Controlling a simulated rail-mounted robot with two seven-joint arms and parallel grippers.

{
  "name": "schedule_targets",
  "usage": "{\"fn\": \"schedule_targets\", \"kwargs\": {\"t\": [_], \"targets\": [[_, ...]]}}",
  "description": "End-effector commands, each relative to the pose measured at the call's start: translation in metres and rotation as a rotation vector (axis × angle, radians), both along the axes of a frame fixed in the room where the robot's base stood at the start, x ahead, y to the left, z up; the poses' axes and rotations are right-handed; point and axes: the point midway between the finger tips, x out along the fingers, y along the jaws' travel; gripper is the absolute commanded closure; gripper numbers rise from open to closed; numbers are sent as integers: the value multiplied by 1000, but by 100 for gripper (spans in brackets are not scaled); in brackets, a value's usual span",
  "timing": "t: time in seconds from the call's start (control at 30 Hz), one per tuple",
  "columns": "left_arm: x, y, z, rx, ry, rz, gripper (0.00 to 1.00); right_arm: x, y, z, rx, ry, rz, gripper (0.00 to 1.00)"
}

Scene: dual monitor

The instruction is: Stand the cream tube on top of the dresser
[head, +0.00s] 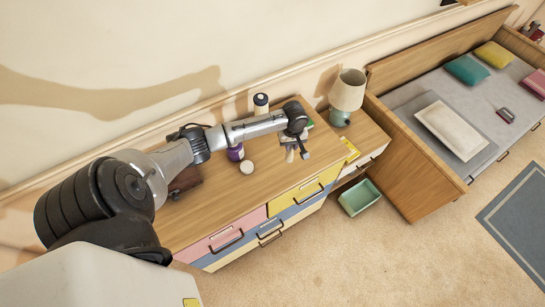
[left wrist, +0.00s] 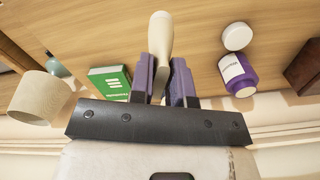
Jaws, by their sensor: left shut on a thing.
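My left gripper (head: 297,152) is over the dresser top (head: 210,204), towards its right end. In the left wrist view its two fingers (left wrist: 172,84) are shut on the pale cream tube (left wrist: 160,38). The tube's rounded end sticks out past the fingertips, with the wooden top behind it. In the head view the arm and fingers hide most of the tube. I cannot tell whether it touches the wood. My right gripper is not in view.
A lamp (head: 347,90) stands to the right. The dresser's front strip is clear.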

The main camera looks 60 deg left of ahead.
Motion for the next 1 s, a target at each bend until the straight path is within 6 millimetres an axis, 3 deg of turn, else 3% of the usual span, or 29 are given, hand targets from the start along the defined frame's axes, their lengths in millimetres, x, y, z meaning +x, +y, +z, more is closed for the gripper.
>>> {"fn": "schedule_targets", "kwargs": {"t": [0.1, 0.33, 0.53, 0.8, 1.0], "targets": [[-24, 3, -11, 1, 4, -1, 100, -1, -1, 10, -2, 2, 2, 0], [-49, 7, -28, 0, 1, -1, 100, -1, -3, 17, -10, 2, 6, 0], [-54, 7, -35, -1, -1, -1, 100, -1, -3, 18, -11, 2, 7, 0], [-53, 7, -67, -1, 0, -1, 100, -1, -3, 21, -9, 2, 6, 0], [-54, 7, -72, 0, -1, -2, 100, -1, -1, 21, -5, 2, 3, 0]]}}
